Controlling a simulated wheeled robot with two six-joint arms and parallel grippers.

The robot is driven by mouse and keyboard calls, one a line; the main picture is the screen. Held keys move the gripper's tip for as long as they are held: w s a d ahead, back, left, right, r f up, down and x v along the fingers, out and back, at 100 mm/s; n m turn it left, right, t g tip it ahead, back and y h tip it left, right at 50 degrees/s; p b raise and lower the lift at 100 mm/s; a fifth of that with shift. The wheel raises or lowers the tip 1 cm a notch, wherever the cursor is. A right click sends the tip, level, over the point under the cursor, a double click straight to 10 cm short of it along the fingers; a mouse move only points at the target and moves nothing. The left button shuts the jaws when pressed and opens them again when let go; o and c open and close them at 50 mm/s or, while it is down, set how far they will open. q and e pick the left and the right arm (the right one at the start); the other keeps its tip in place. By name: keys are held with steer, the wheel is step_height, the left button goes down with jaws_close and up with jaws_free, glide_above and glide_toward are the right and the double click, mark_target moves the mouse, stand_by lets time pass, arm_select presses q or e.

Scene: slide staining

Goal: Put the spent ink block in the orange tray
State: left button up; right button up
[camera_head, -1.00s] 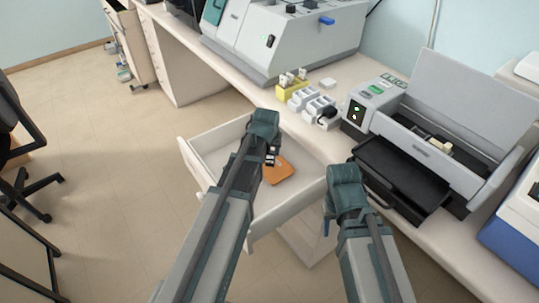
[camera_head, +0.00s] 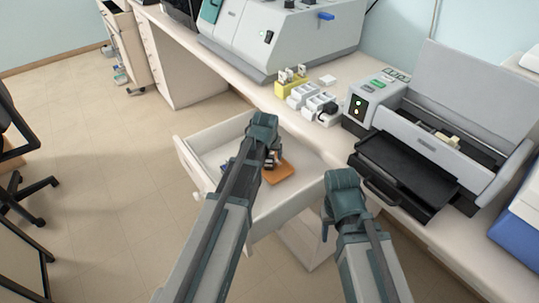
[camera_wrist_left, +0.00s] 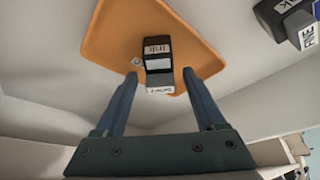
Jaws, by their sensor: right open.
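The orange tray (camera_head: 283,173) lies flat in the open drawer; it also shows in the left wrist view (camera_wrist_left: 108,38). A small black and grey ink block with a white label (camera_wrist_left: 158,58) is over the tray, between and just beyond my left fingertips. The fingers stand apart with a gap on each side of it. Whether the block touches the tray is hard to tell. My left gripper (camera_head: 270,160) is open over the tray, its fingers mostly hidden by the arm in the head view. My right gripper (camera_head: 327,222) is open and empty beside the drawer's right side.
Other dark labelled blocks (camera_wrist_left: 290,20) lie in the drawer (camera_head: 205,155) beside the tray. On the bench are a yellow holder (camera_head: 291,84), white racks (camera_head: 312,100) and a grey printer-like machine with a black tray (camera_head: 410,170) pulled out.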

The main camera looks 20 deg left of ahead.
arm_select(q)
steer(key=a+p+v, duration=0.1)
steer(key=p+v, duration=1.1)
steer(key=s+d+m+g, duration=0.2)
steer(key=s+d, duration=0.5)
steer(key=s, duration=0.3)
steer(key=s+d+f+m+g, duration=0.1)
steer(key=s+d+m+g, duration=0.1)
steer(key=s+d, duration=0.4)
steer(key=s+m, duration=0.1)
steer(key=s, duration=0.2)
steer(key=shift+s+d+f+g+y+b, duration=0.15)
steer(key=shift+s+d+g+y+b, duration=0.15)
steer(key=shift+s+d+g+y, duration=0.1)
steer(key=shift+r+p, duration=0.7)
